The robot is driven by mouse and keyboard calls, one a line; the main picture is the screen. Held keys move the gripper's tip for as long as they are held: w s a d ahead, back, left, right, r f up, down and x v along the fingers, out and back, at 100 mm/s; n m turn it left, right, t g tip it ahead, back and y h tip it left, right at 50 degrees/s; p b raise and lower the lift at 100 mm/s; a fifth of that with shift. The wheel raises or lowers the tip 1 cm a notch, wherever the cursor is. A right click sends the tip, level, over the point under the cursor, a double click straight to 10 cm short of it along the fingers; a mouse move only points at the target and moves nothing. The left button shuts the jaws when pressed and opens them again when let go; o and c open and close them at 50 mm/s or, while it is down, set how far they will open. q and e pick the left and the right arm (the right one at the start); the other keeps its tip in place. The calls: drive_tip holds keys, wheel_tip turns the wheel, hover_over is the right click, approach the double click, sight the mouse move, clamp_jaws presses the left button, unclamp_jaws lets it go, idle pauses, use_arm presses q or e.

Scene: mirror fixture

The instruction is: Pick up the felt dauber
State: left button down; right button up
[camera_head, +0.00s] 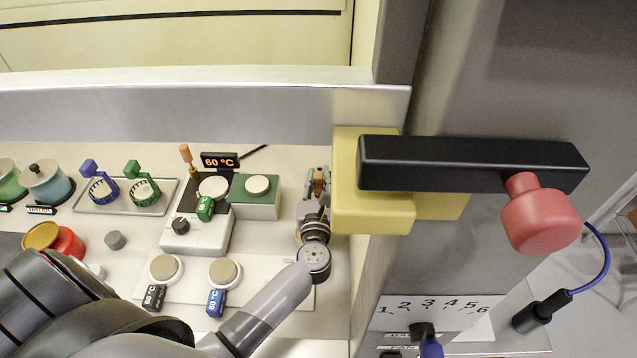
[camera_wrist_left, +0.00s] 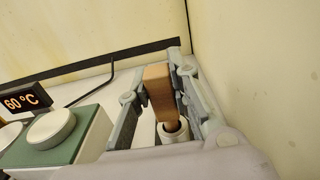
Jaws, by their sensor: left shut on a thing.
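The felt dauber shows as a brown wooden handle (camera_wrist_left: 158,92) between the fingers of my left gripper in the left wrist view. A pale ring-shaped piece (camera_wrist_left: 174,131) sits by its lower end; I cannot tell whether it belongs to the dauber. In the head view, my left gripper (camera_head: 318,182) is shut on the brown handle (camera_head: 319,176), at the right end of the white bench. The gripper hides the dauber's lower part, and no felt tip is visible. My right gripper is not in view.
A yellow block (camera_head: 372,212) with a black bar stands close right of the gripper. A green unit with a white round top (camera_head: 257,187) is to its left, also in the wrist view (camera_wrist_left: 62,143). A 60 °C display (camera_head: 220,161) and several jars and knobs stand farther left.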

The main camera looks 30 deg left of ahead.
use_arm(q)
drive_tip(key=shift+r, duration=0.5)
wheel_tip(320, 180, up, 19)
drive_tip(key=p, duration=0.2)
drive_tip(key=shift+a, duration=0.1)
idle(0.3)
